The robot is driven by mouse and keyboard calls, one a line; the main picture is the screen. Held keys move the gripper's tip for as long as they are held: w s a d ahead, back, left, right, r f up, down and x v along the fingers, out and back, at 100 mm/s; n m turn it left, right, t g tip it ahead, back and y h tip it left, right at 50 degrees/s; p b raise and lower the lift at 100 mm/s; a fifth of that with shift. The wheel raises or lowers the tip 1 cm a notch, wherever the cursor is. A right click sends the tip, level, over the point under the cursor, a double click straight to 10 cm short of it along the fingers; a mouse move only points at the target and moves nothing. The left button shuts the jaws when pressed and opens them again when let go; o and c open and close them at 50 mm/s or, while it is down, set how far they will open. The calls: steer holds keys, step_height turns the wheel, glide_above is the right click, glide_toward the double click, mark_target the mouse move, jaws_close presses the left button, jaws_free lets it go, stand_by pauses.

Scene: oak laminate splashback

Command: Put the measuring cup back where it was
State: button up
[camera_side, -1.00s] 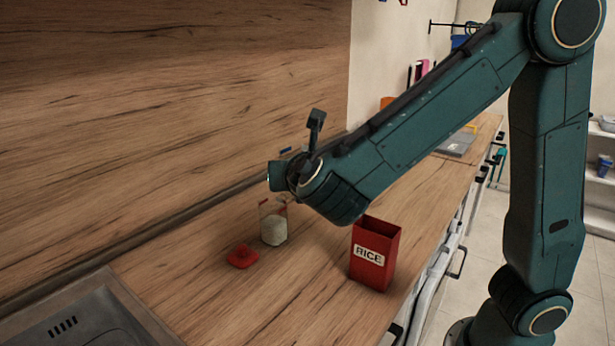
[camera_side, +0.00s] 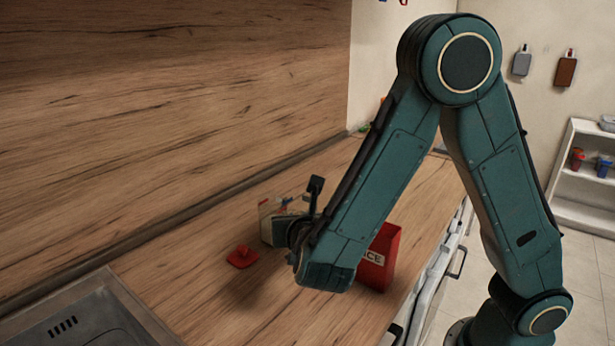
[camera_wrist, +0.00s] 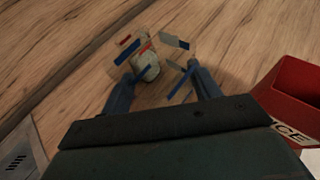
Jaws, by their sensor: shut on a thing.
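The measuring cup (camera_side: 267,224) is a clear vessel with pale, rice-like grains and small red marks. It is at the same spot on the wooden counter where a clear vessel stood before. In the wrist view the cup (camera_wrist: 148,67) lies between my fingers, its clear walls hard to make out among blue and red patches. My gripper (camera_wrist: 163,72) is shut on it. In the side view my gripper (camera_side: 289,214) is low over the counter, and my wrist hides part of the cup. Whether the cup's base touches the counter cannot be told.
A red open box marked RICE (camera_side: 380,262) stands to the right, partly behind my arm. A red lid (camera_side: 242,257) lies left of the cup. A metal sink (camera_side: 85,315) is at the lower left. The wooden splashback (camera_side: 180,110) rises behind. Bare counter lies in front.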

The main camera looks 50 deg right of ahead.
steer(key=shift+f, duration=2.7)
steer(key=shift+f, duration=1.9)
steer(key=shift+f, duration=0.1)
steer(key=o, duration=1)
steer(key=shift+o, duration=0.2)
steer(key=shift+a, duration=0.1)
steer(key=shift+v, duration=5.95)
